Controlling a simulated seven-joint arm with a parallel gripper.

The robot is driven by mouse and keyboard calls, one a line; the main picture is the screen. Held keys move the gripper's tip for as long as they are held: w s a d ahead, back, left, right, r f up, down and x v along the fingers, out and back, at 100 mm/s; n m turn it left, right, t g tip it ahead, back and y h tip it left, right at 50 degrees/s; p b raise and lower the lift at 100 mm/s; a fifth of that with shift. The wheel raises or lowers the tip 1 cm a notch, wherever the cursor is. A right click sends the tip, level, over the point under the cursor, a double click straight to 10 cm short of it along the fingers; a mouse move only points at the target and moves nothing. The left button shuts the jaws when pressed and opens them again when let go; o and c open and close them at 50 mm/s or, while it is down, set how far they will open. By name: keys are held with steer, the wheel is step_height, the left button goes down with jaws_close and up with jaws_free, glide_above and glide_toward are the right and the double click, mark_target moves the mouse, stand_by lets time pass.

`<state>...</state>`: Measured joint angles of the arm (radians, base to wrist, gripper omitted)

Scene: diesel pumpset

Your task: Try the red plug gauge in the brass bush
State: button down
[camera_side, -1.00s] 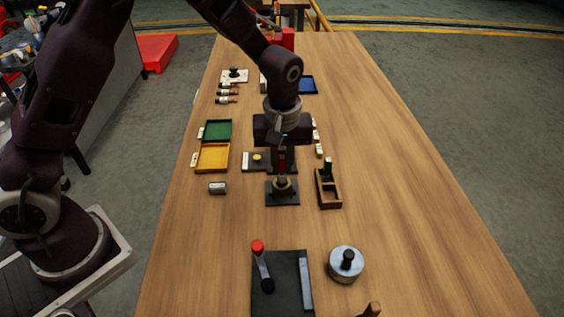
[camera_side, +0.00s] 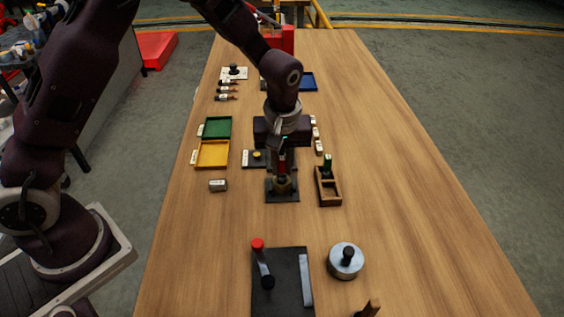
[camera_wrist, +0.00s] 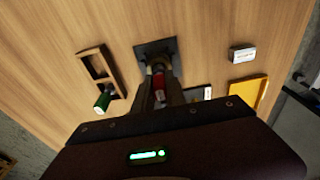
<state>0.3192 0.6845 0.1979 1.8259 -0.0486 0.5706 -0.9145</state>
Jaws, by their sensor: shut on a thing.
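My gripper (camera_side: 282,176) is shut on the red plug gauge (camera_side: 282,164), which stands roughly upright between the fingers. The gauge also shows red in the wrist view (camera_wrist: 158,84). The brass bush (camera_side: 282,186) sits on a dark square plate (camera_side: 284,198) directly below the fingertips. In the wrist view the plate (camera_wrist: 146,49) shows beyond the fingers, with the bush mostly hidden. I cannot tell whether the gauge's lower end is inside the bush or just above it.
A wooden rack (camera_side: 330,192) holding a green-topped gauge (camera_side: 328,162) stands close on the right. A grey tagged block (camera_side: 218,185), a yellow tray (camera_side: 211,155) and a green tray (camera_side: 216,128) lie left. A crank plate (camera_side: 285,290) is in front. The table's right side is clear.

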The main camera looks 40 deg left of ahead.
mark_target(282, 158)
steer(key=shift+f, duration=0.75)
stand_by(0.6)
stand_by(0.8)
steer(key=shift+r, duration=2.25)
steer(key=shift+r, duration=2.05)
